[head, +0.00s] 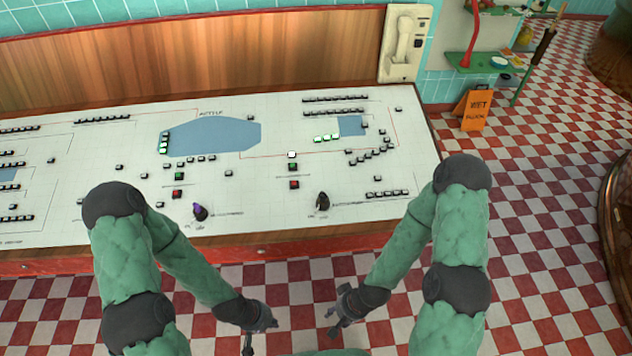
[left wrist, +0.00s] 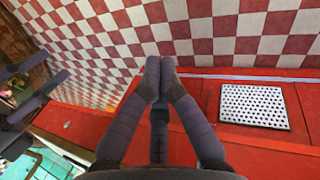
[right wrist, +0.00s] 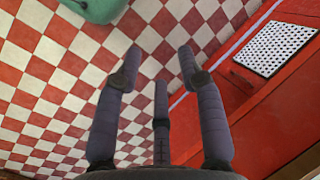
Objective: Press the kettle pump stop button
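The white control panel (head: 262,200) slopes in front of me in the head view. It has two red buttons, one at left (head: 177,194) and one near the middle (head: 294,184). A green button (head: 179,176) sits above the left one, and another green button (head: 293,167) above the middle one. Labels are too small to read, so I cannot tell which is the kettle pump stop. My left gripper (left wrist: 160,65) has its fingertips together, empty. My right gripper (right wrist: 158,62) has its fingers apart, empty. Both hang below the panel's front edge, apart from it.
A purple-topped knob (head: 200,212) and a black knob (head: 322,201) stand near the panel's front edge. Rows of small buttons and blue shapes cover the panel. A telephone (head: 402,45) hangs behind it. An orange wet-floor sign (head: 477,110) stands at right on the checkered floor.

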